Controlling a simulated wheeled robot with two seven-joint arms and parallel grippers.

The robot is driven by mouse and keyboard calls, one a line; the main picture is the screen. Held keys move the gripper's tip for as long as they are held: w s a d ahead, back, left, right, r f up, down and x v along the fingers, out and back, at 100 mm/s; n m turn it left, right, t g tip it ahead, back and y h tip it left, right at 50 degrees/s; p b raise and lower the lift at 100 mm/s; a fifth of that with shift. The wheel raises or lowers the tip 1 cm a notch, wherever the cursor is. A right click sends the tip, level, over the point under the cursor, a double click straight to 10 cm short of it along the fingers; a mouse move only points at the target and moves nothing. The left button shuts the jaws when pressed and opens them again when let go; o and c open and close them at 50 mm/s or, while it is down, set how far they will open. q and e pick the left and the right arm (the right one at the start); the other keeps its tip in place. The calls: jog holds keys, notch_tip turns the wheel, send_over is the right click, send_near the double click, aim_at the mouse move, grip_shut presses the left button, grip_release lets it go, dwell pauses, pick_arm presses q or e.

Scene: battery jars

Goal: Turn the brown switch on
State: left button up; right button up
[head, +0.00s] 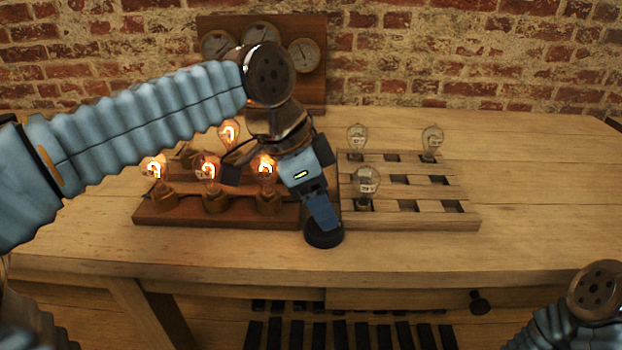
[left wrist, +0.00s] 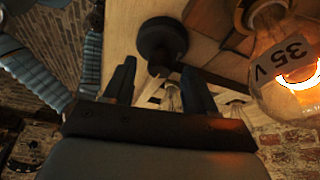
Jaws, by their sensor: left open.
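A dark round knob on a base (head: 324,236), the only switch-like thing I make out, sits on the table near its front edge. It looks nearly black, so I cannot tell that it is brown. It also shows in the left wrist view (left wrist: 162,40), beyond and between the fingers. My left gripper (head: 321,212) points down just above and behind this knob in the head view. Its two fingers stand apart in the left wrist view (left wrist: 159,88), with nothing held; I cannot tell whether they touch the knob. My right gripper is out of view.
Lit bulbs (head: 207,169) stand on a reddish-brown board (head: 180,217) left of my gripper; one labelled 35 V (left wrist: 285,65) is close to it. A pale wooden rack (head: 420,222) with unlit bulbs (head: 366,181) is at right. A gauge panel (head: 316,25) stands behind.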

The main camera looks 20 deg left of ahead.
pick_arm(q)
jog(key=p+v, duration=0.1)
jog(key=v, duration=1.2)
jog(key=shift+a+r, duration=0.15)
jog(key=shift+a, duration=0.05)
jog(key=shift+s, duration=0.15)
